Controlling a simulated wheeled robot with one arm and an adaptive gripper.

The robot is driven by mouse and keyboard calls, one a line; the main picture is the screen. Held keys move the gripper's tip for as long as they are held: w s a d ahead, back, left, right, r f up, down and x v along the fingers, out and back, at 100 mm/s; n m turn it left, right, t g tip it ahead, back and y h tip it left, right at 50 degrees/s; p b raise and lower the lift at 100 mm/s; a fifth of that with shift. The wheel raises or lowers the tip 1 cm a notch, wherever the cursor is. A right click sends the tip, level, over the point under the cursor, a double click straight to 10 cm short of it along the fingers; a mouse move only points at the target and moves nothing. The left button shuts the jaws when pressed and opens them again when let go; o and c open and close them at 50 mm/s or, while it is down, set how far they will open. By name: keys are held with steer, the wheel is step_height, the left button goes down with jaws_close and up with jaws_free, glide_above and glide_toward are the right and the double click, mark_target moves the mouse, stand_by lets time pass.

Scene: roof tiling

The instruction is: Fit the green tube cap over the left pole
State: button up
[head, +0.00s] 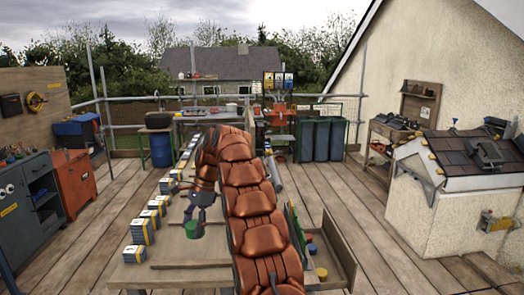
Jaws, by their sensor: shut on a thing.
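My gripper (195,219) points down over the near left part of the wooden bench (172,250). It is shut on the green tube cap (194,231), which shows as a small green round piece below the fingers. Whether the cap touches the bench top, I cannot tell. Upright grey scaffold poles stand at the deck's back left, one of them a left pole (106,105). I cannot tell for sure which pole is the left pole of the task. My orange arm hides the middle of the bench.
Several white and yellow boxes (135,254) line the bench's left edge. A wooden tray (338,250) with coloured round pieces is right of my arm. A grey cabinet (40,195) stands left, a tiled roof mock-up (465,160) right. The plank deck between bench and mock-up is clear.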

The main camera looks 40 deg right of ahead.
steer(key=shift+d+r, duration=0.15)
steer(key=shift+d, duration=0.05)
steer(key=shift+w+d+r+m, duration=0.1)
steer(key=shift+d+r+m, duration=0.35)
steer(key=shift+r, duration=0.25)
steer(key=shift+d+r+m+t, duration=0.3)
steer(key=shift+d+m, duration=0.05)
steer(key=shift+d+r, duration=0.25)
steer(key=shift+r, duration=0.1)
